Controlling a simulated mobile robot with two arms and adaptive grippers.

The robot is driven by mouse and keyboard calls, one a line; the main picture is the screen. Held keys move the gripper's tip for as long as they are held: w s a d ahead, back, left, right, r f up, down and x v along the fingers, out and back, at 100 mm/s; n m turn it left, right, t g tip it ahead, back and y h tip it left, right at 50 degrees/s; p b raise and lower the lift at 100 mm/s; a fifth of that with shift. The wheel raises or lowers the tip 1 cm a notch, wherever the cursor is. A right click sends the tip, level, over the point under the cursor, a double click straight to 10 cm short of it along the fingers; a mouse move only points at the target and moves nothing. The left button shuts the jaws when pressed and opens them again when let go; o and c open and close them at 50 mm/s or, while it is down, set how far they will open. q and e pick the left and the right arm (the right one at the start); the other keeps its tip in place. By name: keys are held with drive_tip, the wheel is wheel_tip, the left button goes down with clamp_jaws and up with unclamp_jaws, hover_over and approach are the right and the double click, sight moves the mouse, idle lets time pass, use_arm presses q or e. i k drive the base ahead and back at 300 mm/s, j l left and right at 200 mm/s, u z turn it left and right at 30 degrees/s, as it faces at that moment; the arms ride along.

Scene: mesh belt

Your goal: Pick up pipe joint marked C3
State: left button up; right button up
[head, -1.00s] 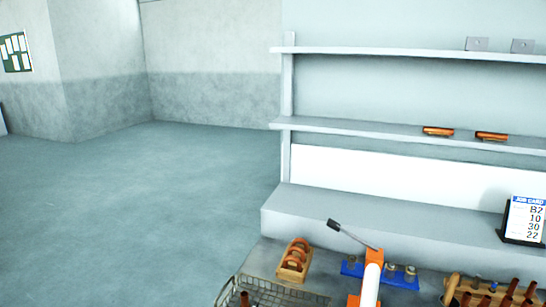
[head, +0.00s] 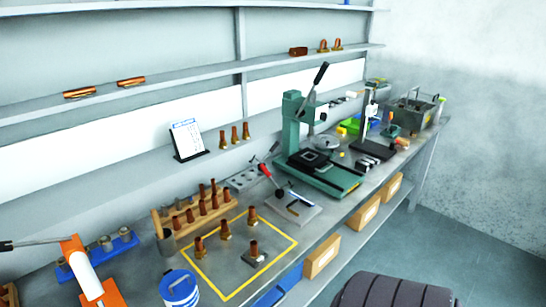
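Several copper pipe joints stand upright inside a yellow outline on the bench, among them a front one (head: 254,247) on a small grey base and a left one (head: 200,247). More copper pieces stand in a wooden rack (head: 206,230) behind them. Three upright copper fittings (head: 235,135) stand on the ledge next to the job card (head: 187,138). Copper pieces also lie on the shelf, one at the left (head: 80,92) and another beside it (head: 131,81). I cannot read a C3 mark on any piece. Neither gripper is in view.
A green press (head: 318,175) with a raised lever stands on the bench. A blue and white can (head: 179,289) and an orange and white tool (head: 80,262) stand at the front left. Grey bins (head: 412,114) are at the far end.

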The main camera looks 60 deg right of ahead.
sight(251, 220)
drive_tip(key=z, duration=1.65)
